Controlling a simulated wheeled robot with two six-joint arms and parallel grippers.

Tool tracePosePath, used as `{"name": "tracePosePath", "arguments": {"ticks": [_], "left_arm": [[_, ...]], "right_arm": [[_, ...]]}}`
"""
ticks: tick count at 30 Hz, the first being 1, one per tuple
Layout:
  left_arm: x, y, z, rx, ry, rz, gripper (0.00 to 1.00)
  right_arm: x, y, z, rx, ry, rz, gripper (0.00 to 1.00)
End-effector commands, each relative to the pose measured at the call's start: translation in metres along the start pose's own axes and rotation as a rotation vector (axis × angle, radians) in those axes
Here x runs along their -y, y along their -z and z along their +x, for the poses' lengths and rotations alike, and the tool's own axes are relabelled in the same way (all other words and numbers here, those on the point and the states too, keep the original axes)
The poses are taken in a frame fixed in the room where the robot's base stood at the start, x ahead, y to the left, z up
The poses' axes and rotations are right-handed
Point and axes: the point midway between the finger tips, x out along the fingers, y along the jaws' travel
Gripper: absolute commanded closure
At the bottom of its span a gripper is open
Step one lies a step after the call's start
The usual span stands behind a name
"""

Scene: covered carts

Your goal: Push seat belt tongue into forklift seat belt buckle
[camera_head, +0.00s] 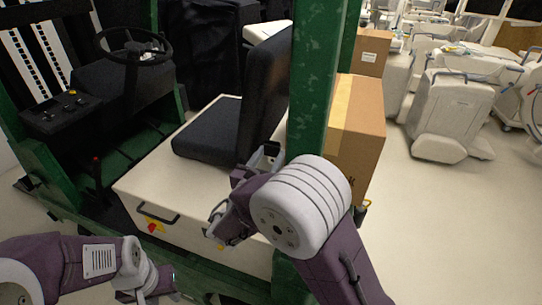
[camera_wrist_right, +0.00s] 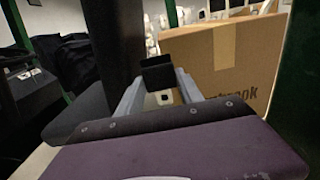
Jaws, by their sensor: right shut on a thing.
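My right gripper (camera_head: 266,154) is beside the forklift's black seat (camera_head: 208,132), close to the lower part of its upright backrest (camera_head: 265,85). The right wrist view shows its two grey fingers shut on a small dark block (camera_wrist_right: 157,72), which looks like the seat belt tongue. A pale piece with a small hole (camera_wrist_right: 163,98) shows just below the block, between the fingers. I cannot make out the buckle in either view. My left gripper (camera_head: 152,292) is low at the bottom left, in front of the forklift's side; its fingers are too unclear to judge.
A green post (camera_head: 313,75) stands just behind my right wrist. A cardboard box (camera_head: 358,130) is beyond it, and fills the right of the wrist view (camera_wrist_right: 235,60). The steering wheel (camera_head: 133,46) is at upper left. Covered carts (camera_head: 450,110) stand at the right; the floor before them is clear.

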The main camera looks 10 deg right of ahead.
Motion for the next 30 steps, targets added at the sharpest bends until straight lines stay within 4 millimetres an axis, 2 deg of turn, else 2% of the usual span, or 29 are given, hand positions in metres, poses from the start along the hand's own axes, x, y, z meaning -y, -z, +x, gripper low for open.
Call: {"name": "tracePosePath", "arguments": {"ticks": [5, 18, 30], "left_arm": [[0.000, -0.001, 0.008, 0.000, 0.000, 0.000, 0.64], [0.001, -0.005, 0.049, 0.000, 0.000, 0.000, 0.64], [0.001, -0.005, 0.051, 0.000, 0.000, 0.000, 0.64]], "right_arm": [[0.000, 0.009, -0.001, -0.001, 0.000, 0.000, 0.99], [0.000, 0.056, -0.001, -0.001, 0.000, -0.001, 0.99], [0.000, 0.058, -0.001, -0.001, 0.000, 0.000, 0.99]]}}
